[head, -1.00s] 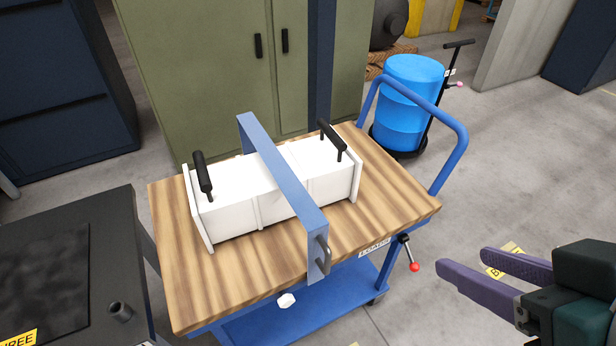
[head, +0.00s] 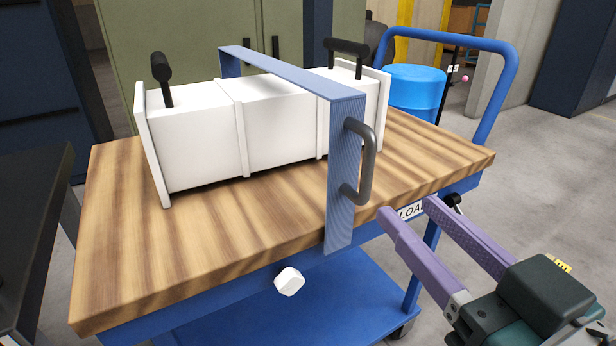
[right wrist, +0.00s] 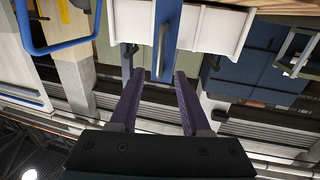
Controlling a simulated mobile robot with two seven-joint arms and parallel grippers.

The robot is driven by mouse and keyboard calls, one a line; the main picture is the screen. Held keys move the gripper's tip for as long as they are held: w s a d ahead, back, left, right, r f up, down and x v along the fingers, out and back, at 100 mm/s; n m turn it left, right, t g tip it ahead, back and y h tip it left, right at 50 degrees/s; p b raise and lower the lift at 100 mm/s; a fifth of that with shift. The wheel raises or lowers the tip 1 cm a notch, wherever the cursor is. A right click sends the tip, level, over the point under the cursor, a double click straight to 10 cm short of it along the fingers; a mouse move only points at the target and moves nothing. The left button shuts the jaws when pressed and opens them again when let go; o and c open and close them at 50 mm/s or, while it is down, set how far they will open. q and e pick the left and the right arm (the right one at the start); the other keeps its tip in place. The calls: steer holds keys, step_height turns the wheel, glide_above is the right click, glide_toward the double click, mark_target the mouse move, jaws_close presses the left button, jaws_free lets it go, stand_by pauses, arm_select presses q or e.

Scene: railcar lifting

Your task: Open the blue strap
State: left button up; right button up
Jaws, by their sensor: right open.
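The blue strap (head: 341,170) runs over the top of a white box (head: 195,135) and hangs down its front, past the edge of a wooden cart top. A grey handle (head: 368,163) sits on the strap's front face. My right gripper (head: 405,208) is open and empty, just right of and below the handle, apart from it. In the right wrist view the strap (right wrist: 166,25) and its handle (right wrist: 162,50) lie ahead of the open fingers (right wrist: 153,85). My left gripper is not in view.
The box has black handles (head: 161,78) at its ends. The cart's wooden top (head: 230,225) has a blue frame and push bar (head: 497,90). A white knob (head: 289,281) sticks out below the front edge. A blue drum (head: 416,92) stands behind; a dark table (head: 30,215) is at left.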

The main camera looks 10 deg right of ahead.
mark_target(371, 172)
arm_select(q)
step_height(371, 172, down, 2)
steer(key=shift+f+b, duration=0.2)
steer(key=shift+b, duration=0.65)
arm_select(e)
steer(key=w, duration=0.3)
steer(key=w+a, duration=0.1)
steer(key=w, duration=0.5)
steer(key=shift+w+a+f, duration=0.1)
steer(key=shift+w+a, duration=0.2)
steer(key=shift+w, duration=0.1)
steer(key=shift+c, duration=0.2)
jaws_close()
